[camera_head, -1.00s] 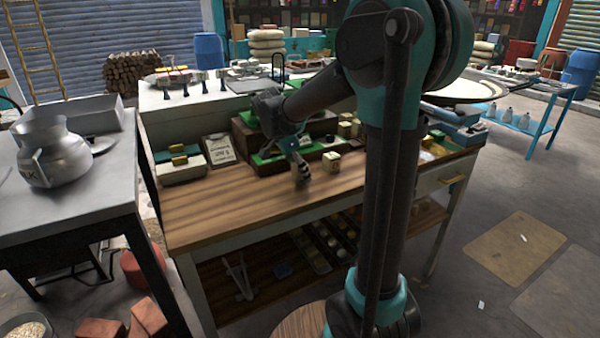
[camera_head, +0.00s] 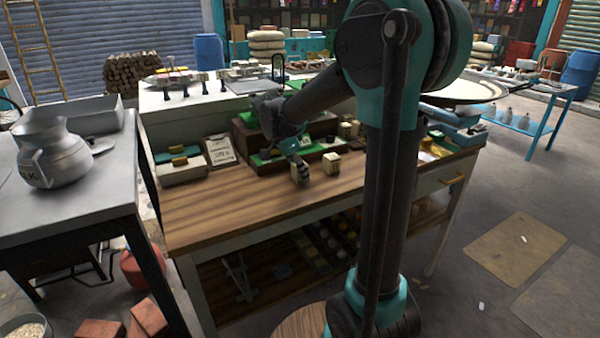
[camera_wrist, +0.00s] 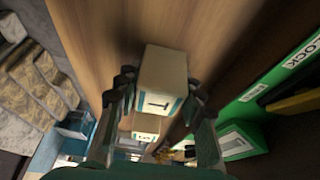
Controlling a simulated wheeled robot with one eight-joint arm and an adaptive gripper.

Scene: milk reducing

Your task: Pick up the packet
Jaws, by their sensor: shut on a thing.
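A cream packet (camera_wrist: 163,75) with a dark mark and teal edging is between the two fingers of my gripper (camera_wrist: 160,88) in the wrist view. The gripper is shut on it, one finger on each side. In the head view my gripper (camera_head: 299,172) is low over the front part of the wooden counter, partly hiding the held packet. I cannot tell whether the packet touches the counter. A second, similar packet (camera_head: 331,163) stands just to the right of the gripper in the head view. A similar packet (camera_wrist: 145,125) shows beyond the held one in the wrist view.
The wooden counter (camera_head: 235,205) is bare in front and to the left. Green-topped stepped displays (camera_head: 265,162) stand close behind the gripper. A small sign (camera_head: 220,150) and boxes (camera_head: 180,172) are at the left. A metal jug (camera_head: 48,152) stands on the neighbouring table.

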